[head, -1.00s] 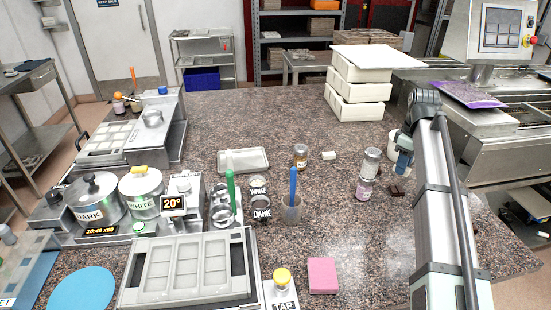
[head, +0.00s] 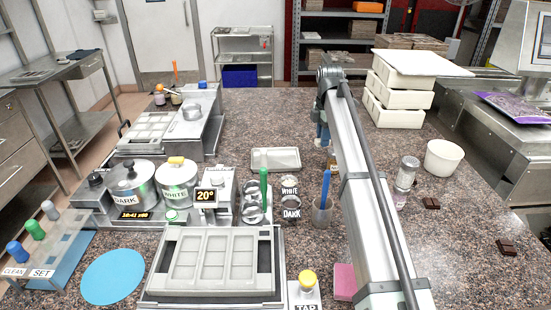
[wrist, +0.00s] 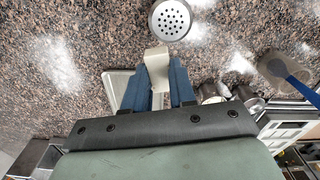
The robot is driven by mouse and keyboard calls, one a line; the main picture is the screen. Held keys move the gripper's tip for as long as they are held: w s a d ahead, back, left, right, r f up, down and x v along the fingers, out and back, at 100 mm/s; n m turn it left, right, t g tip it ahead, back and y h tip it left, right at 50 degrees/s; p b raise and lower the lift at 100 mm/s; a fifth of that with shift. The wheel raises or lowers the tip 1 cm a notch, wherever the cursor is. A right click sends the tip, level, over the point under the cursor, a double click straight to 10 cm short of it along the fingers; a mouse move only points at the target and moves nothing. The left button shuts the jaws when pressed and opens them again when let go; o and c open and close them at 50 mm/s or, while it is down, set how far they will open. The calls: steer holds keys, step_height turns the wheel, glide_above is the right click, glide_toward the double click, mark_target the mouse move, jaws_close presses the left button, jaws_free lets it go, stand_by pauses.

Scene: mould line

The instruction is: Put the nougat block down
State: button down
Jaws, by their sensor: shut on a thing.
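The nougat block (wrist: 157,66) is a small cream piece in the wrist view, between the blue fingertips of my gripper (wrist: 158,82). The gripper is shut on it. In the head view my gripper (head: 322,137) is over the middle of the counter, right of the shallow tray (head: 262,159). The block cannot be made out there. In the wrist view part of the pale tray (wrist: 116,88) shows beside and behind the left finger. How high the block is above the counter is hard to tell.
A shaker with a perforated lid (wrist: 171,18) is close to the block in the wrist view. A cup with a blue spatula (head: 322,215) stands right of the DARK and WHITE rings. Stacked white moulds (head: 398,100) and a white tub (head: 444,157) are at right. The rear counter is clear.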

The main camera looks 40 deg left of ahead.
steer(key=s+a+n, duration=0.6)
steer(key=s+a, duration=0.4)
steer(key=a, duration=0.5)
steer(key=shift+a+f, duration=0.15)
steer(key=shift+f, duration=2.35)
steer(key=shift+a+f, duration=0.1)
steer(key=shift+f, duration=2.35)
steer(key=shift+s+f, duration=0.1)
steer(key=shift+f, duration=0.05)
steer(key=c, duration=0.9)
jaws_free()
step_height(320, 180, up, 12)
steer(key=shift+r, duration=0.2)
steer(key=shift+o, duration=0.2)
